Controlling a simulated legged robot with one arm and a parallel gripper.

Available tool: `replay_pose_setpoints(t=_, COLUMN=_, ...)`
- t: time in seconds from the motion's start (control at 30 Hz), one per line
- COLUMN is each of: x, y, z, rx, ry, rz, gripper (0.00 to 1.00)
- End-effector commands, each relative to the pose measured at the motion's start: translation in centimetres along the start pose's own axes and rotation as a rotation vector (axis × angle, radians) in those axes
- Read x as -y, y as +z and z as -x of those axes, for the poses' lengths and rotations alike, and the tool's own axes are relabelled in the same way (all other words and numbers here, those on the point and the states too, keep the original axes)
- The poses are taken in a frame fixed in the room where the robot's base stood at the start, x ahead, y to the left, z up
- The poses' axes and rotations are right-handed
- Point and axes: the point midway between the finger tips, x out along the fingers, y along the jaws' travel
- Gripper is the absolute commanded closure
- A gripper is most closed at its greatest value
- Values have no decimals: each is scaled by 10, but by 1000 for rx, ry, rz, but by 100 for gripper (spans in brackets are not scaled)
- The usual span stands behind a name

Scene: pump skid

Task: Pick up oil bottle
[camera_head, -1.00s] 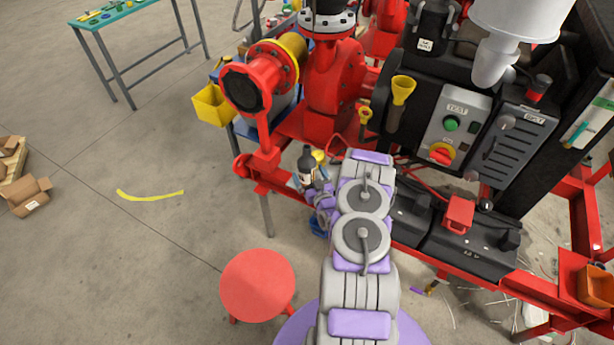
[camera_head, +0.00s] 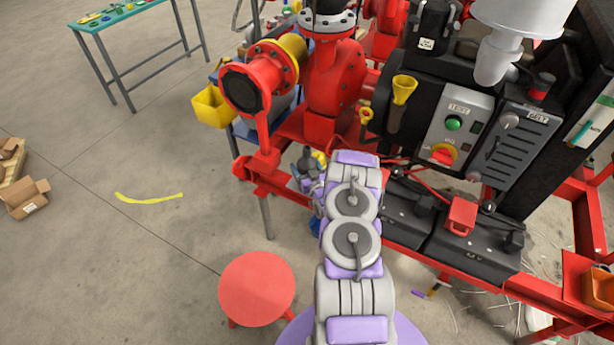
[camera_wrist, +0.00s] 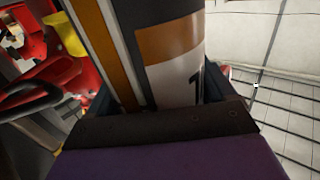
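The oil bottle (camera_wrist: 175,60) fills the middle of the wrist view, with white, orange and dark label bands and part of a black numeral. It stands between the two dark fingers of my gripper (camera_wrist: 158,98), one on each side and close to its walls. I cannot tell whether both fingers press on it. The bottle's lower part is hidden behind my gripper's purple and dark body. In the head view my gripper (camera_head: 308,168) is at the red skid's front edge, beyond my grey and purple arm, and the bottle is largely hidden or merged with it there.
The red pump skid (camera_head: 285,192) bears a yellow funnel (camera_head: 403,89), a control panel (camera_head: 455,130) and black batteries (camera_head: 460,230). A yellow bin (camera_head: 212,106) hangs at its left. A red stool (camera_head: 257,288) stands in front. The floor at left is mostly clear.

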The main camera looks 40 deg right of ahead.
Motion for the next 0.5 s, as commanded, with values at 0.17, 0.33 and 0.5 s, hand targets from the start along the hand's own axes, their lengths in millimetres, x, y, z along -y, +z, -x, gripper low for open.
replay_pose_setpoints(t=0.17, x=0, y=0, z=0, rx=0, ry=0, rz=0, gripper=34)
replay_pose_setpoints(t=0.33, x=0, y=0, z=0, rx=0, ry=0, rz=0, gripper=51)
replay_pose_setpoints(t=0.5, x=0, y=0, z=0, rx=-1, ry=0, rz=0, gripper=59)
